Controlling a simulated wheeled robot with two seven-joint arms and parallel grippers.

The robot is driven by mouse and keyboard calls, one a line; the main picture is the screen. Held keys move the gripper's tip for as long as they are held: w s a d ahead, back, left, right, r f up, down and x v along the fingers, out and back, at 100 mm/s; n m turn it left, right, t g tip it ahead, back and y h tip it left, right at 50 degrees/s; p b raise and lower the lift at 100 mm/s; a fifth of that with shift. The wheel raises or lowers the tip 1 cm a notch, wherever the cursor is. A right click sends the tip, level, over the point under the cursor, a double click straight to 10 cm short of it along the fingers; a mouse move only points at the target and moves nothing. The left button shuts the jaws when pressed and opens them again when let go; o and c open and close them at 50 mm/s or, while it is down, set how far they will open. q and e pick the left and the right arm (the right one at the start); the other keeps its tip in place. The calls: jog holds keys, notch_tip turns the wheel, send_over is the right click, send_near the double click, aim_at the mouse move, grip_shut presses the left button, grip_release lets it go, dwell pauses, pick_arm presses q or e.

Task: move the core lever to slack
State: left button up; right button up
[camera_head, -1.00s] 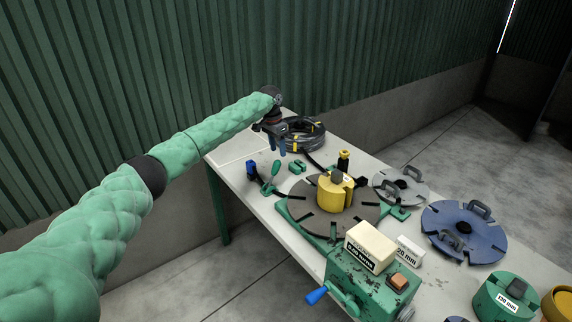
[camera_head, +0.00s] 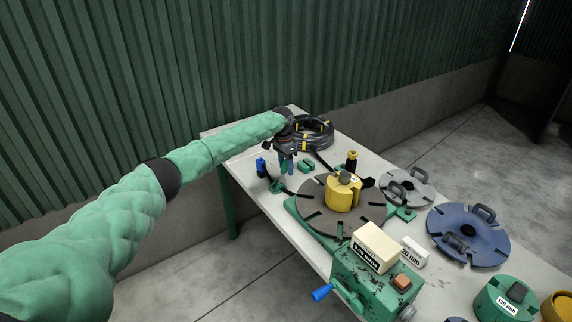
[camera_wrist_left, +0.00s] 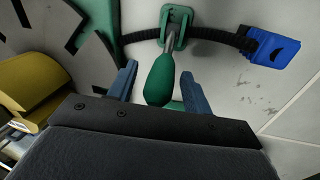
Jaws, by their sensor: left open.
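A lever with a green grip (camera_wrist_left: 160,80) and a metal shaft rises from a green bracket (camera_wrist_left: 177,24). In the head view its green base (camera_head: 277,187) shows near the table's left edge, with the grip mostly hidden by my gripper. My left gripper (camera_wrist_left: 158,84) is open, its two blue fingers on either side of the grip; contact cannot be told. In the head view the gripper (camera_head: 287,168) points down there. The yellow core (camera_head: 343,192) with a dark block on top stands on the slotted round plate (camera_head: 318,217). My right gripper is out of view.
A blue-ended black ribbed piece (camera_wrist_left: 272,47) extends beside the bracket. A black hose coil (camera_head: 313,133) lies behind my gripper. A green box with crank (camera_head: 375,285), a grey disc (camera_head: 407,187) and a blue disc (camera_head: 468,236) occupy the table's right side.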

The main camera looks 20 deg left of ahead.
pick_arm(q)
jog(key=shift+f, duration=0.2)
grip_shut()
